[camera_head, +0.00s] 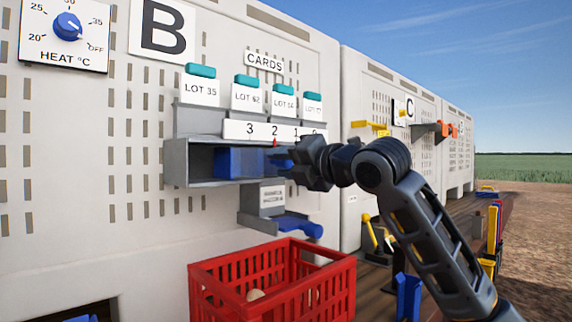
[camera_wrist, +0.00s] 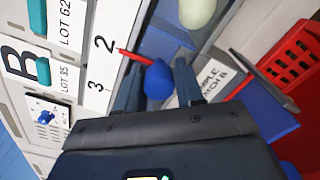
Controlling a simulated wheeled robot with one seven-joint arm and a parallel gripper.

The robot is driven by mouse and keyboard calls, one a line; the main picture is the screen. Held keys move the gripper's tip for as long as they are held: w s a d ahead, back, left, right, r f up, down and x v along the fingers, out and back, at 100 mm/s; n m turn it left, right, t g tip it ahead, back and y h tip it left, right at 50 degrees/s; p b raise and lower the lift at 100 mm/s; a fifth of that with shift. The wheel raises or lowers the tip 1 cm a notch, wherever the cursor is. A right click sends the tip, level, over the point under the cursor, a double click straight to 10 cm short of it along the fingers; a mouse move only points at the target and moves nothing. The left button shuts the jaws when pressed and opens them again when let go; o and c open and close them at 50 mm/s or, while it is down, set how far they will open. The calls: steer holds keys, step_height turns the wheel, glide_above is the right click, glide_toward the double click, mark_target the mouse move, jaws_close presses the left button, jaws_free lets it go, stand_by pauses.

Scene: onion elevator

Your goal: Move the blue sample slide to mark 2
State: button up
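The blue sample slide (camera_head: 238,162) sits in the grey channel (camera_head: 200,165) under a white scale strip (camera_head: 240,129) marked 3, 2, 1, 0. Its round blue knob (camera_wrist: 158,82) and red pointer (camera_wrist: 134,57) show in the wrist view. The pointer tip is at or very near the 2. The gripper hides the channel's right part in the head view.
A red crate (camera_head: 272,310) stands below the channel. A grey bracket with a blue scoop-like part (camera_head: 296,224) juts out between them. LOT cards (camera_head: 247,97) stand above the scale. A pale rounded object (camera_wrist: 197,12) lies beyond the knob in the wrist view.

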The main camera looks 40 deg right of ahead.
steer(key=o, duration=0.3)
steer(key=s+b, duration=0.2)
steer(key=s, duration=0.5)
steer(key=shift+s+d, duration=0.15)
steer(key=shift+s, duration=0.25)
stand_by(0.4)
